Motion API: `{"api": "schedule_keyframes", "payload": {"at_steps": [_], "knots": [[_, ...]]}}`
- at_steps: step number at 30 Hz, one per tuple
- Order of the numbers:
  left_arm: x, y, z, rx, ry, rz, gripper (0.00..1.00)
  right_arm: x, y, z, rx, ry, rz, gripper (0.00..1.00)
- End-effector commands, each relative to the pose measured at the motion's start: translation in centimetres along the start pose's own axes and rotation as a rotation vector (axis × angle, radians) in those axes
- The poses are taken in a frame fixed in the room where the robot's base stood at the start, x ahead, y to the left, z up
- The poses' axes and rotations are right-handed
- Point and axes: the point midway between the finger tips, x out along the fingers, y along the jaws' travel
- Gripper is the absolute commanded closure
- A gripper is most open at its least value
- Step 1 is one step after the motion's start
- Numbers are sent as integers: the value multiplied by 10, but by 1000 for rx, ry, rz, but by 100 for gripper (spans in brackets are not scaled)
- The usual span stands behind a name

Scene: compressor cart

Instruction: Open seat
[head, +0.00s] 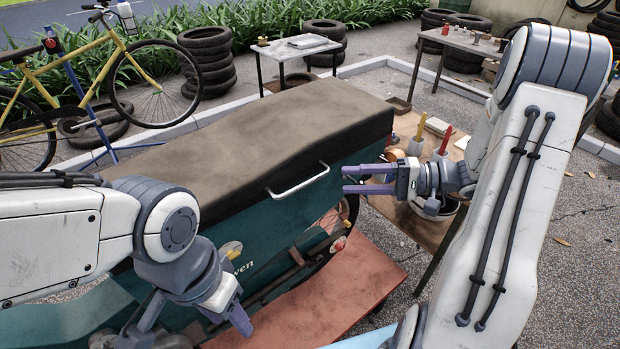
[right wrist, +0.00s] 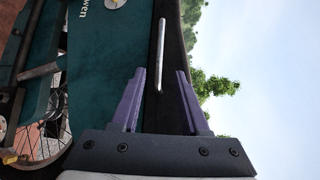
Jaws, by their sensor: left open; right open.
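The seat (head: 270,140) is a long dark brown-grey cushion lying flat and closed on the teal cart body (head: 235,240). A silver bar handle (head: 298,182) sits on its front side; it also shows in the right wrist view (right wrist: 161,50). My right gripper (head: 344,178) is open and empty, just right of the handle in the head view. In the right wrist view, the handle lines up between its purple fingers (right wrist: 160,72), seemingly ahead of the tips; contact cannot be told. My left gripper (head: 196,328) is open and low in front of the cart, partly cut off by the frame.
A wooden table (head: 420,225) with tools and containers stands right of the cart, under my right arm. A reddish platform (head: 345,290) lies below the cart's front. A yellow bicycle (head: 90,85), stacked tyres (head: 208,60) and a small table (head: 300,50) stand behind.

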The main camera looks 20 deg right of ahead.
Motion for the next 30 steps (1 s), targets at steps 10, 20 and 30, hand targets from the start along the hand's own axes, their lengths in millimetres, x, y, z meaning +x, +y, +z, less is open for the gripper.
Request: {"api": "schedule_keyframes", "payload": {"at_steps": [10, 20, 30], "knots": [[-19, 1, -1, 0, 0, 0, 50, 63, -2, 3, 4, -9, 4, 55], [-26, 2, -1, 0, 0, 0, 50, 97, 0, 2, 3, -5, 5, 55], [-26, 2, -1, 0, 0, 0, 50, 98, 1, 2, 3, -4, 5, 78]]}}
